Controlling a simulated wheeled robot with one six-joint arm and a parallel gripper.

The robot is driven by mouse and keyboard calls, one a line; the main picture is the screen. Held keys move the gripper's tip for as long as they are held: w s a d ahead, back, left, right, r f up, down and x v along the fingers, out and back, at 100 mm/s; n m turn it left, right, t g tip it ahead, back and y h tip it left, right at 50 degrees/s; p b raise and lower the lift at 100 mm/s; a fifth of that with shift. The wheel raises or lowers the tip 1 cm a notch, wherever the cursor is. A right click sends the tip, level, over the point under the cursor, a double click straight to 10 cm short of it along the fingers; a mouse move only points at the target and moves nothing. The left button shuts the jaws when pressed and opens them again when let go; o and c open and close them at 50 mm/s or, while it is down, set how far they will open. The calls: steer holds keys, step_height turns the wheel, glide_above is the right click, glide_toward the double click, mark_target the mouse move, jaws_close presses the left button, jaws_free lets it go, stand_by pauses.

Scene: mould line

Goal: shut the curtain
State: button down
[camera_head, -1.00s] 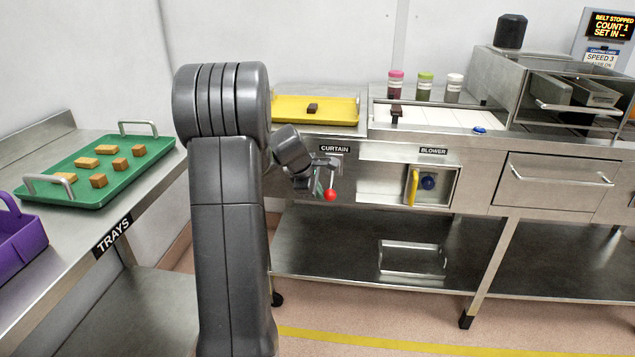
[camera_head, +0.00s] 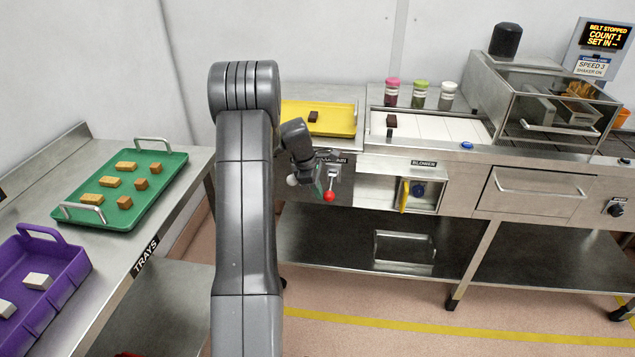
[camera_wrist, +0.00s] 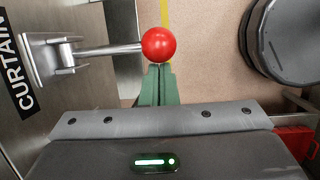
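The curtain lever has a metal arm ending in a red ball knob (camera_head: 330,196), under the CURTAIN label on the front of the line. In the head view the lever hangs down. In the wrist view the red knob (camera_wrist: 158,45) sits at the end of the metal rod, by the CURTAIN label (camera_wrist: 14,66). My gripper (camera_wrist: 158,68) has its green fingers together with nothing visible between them. Their tips are right at the knob; whether they touch it I cannot tell. In the head view my gripper (camera_head: 319,186) is just left of the knob, partly hidden by my wrist. The curtain itself is not clearly visible.
A blower recess with a yellow handle (camera_head: 404,196) is right of the lever. A yellow tray (camera_head: 345,120) with a dark piece lies above, beside the white belt (camera_head: 440,127). The green tray (camera_head: 120,211) and purple crate (camera_head: 55,322) stand on the left table. A lower shelf (camera_head: 330,232) lies below.

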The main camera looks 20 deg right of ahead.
steer(key=r+p, duration=0.1)
steer(key=r+g+p, duration=0.1)
steer(key=p, duration=0.1)
steer(key=r+y+p, duration=0.1)
steer(key=p, duration=0.1)
steer(key=shift+w+d+r+g, duration=0.15)
steer(key=shift+w+d+g, duration=0.25)
steer(key=shift+p, duration=0.3)
steer(key=shift+r+p, duration=0.45)
steer(key=shift+r, duration=0.35)
